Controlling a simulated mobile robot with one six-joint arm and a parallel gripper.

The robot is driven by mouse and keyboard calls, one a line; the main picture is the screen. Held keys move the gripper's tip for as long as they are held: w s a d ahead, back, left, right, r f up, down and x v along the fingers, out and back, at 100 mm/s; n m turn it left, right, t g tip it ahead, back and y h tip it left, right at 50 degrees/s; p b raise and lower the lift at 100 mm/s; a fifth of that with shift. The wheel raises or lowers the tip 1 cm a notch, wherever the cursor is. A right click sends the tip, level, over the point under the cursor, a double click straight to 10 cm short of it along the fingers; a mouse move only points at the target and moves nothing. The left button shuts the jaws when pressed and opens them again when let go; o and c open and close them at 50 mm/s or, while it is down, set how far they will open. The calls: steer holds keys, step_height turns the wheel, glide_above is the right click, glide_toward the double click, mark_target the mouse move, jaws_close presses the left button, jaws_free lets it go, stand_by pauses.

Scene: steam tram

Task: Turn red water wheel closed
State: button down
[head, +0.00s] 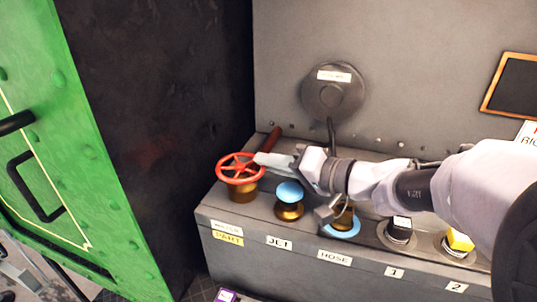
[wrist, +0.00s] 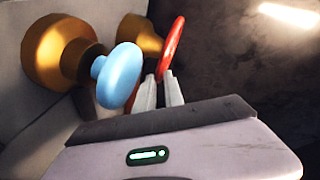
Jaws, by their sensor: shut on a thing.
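The red water wheel (head: 237,168) sits on a brass base at the left end of the grey console, above a "WATER" label and a yellow "PART" label. My gripper (head: 268,159) reaches in from the right, and its fingers are shut on the wheel's right rim. In the wrist view the red wheel (wrist: 172,48) is seen nearly edge-on, with the fingertips (wrist: 160,88) at its rim. Part of the wheel is hidden behind the fingers and the blue knob there.
A blue-topped brass knob (head: 289,193) labelled "JET" stands just right of the wheel, close under my gripper. Further right are a blue ring at "HOSE" (head: 341,227), a black-and-white knob (head: 399,229) and a yellow one (head: 459,242). A green door (head: 75,150) stands at left.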

steer(key=c, duration=1.5)
jaws_free()
steer(key=shift+f, duration=0.15)
steer(key=p+v, duration=0.2)
steer(key=v, duration=1.5)
steer(key=shift+d, duration=0.1)
steer(key=shift+s+d, duration=0.1)
steer(key=shift+d, duration=0.1)
steer(key=shift+c, duration=0.4)
